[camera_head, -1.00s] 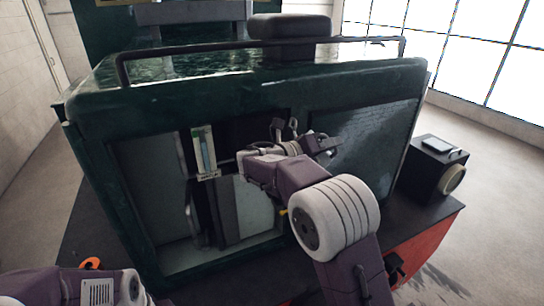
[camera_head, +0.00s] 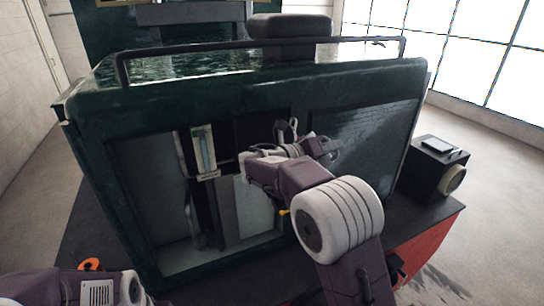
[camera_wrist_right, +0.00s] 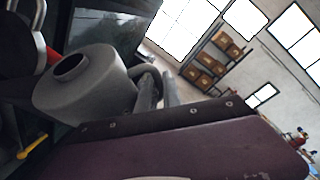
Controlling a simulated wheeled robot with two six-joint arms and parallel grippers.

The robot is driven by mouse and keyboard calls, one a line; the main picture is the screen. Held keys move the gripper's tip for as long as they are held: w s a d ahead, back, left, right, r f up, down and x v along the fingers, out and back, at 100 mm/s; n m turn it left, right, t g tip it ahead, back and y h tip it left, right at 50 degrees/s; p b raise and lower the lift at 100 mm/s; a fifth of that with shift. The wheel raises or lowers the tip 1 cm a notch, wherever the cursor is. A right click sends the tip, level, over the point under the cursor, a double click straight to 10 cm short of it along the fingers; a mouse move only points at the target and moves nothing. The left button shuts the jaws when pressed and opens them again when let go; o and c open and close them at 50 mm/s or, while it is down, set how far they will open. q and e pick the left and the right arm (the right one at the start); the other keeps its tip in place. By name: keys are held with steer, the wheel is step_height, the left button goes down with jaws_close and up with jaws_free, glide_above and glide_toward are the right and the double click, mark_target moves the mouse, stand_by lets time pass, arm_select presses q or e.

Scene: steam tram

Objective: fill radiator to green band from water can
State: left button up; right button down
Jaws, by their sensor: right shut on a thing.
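The water can (camera_wrist_right: 85,85) is a grey round can with a dark open mouth, seen tilted in the right wrist view. My right gripper (camera_wrist_right: 158,98) is shut on its handle at the can's right side. In the head view my right gripper (camera_head: 322,147) is in front of the dark green engine housing (camera_head: 200,98), and the can is not clearly seen there. A sight gauge (camera_head: 204,150) with a pale tube and light frame is on the housing's open front, left of my wrist. My left gripper is out of view.
A black rail (camera_head: 260,45) runs along the housing's top, with a dark raised block (camera_head: 289,38) behind it. A black box lamp (camera_head: 437,168) stands on the right deck. An orange ring-like thing (camera_head: 90,264) is at lower left. Open floor is at right.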

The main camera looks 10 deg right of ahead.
stand_by(0.3)
steer(key=shift+w+a+r+n, duration=0.15)
steer(key=shift+r+n, duration=0.05)
steer(key=shift+r, duration=0.25)
steer(key=shift+w+a+r+n, duration=0.1)
steer(key=shift+w+r+n, duration=0.1)
steer(key=shift+r, duration=0.2)
steer(key=shift+s+f, duration=0.1)
stand_by(0.4)
steer(key=shift+s+d+f, duration=0.1)
steer(key=shift+d+f, duration=0.05)
steer(key=shift+f, duration=0.15)
stand_by(0.7)
